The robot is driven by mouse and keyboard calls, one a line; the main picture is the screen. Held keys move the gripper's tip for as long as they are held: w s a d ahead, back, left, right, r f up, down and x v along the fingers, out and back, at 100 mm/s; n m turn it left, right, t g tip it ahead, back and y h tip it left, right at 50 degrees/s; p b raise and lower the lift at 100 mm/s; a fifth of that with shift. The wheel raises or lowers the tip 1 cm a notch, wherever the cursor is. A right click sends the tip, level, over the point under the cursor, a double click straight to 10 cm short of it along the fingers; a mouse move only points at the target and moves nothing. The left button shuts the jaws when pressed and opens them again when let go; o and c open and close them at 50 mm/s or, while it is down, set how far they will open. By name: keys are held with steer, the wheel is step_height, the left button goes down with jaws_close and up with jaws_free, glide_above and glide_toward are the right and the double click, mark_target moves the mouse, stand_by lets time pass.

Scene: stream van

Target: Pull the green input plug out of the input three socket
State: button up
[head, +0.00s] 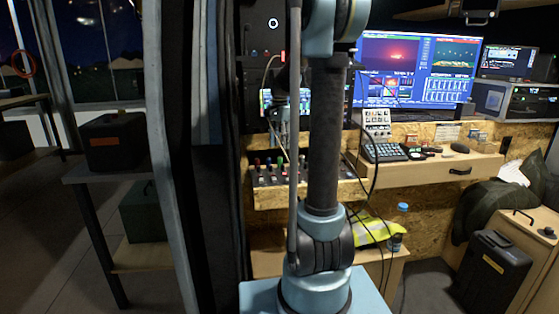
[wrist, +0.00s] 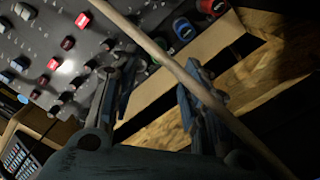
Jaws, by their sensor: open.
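The mixer panel (wrist: 50,45) fills the upper left of the wrist view, with red and blue buttons and knobs. A blue plug (wrist: 183,28) and a red plug (wrist: 212,4) stand along its edge. In the head view, small coloured plugs stand in a row on the panel on the desk, and the green plug (head: 280,160) appears among them. In the wrist view it is dark and mostly hidden near the cable. My gripper (wrist: 155,80) is open and empty, its fingers apart below the panel edge. Input three's label cannot be read.
A tan cable (wrist: 165,62) crosses diagonally in front of my gripper. A wooden ledge (wrist: 160,103) lies beyond the fingers. Monitors (head: 418,68), a keyboard (head: 383,152) and a dark case (head: 492,268) stand to the right in the head view.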

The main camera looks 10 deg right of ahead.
mark_target(280, 158)
step_height(280, 158, down, 7)
steer(key=shift+f, duration=0.2)
stand_by(0.4)
steer(key=c, duration=1)
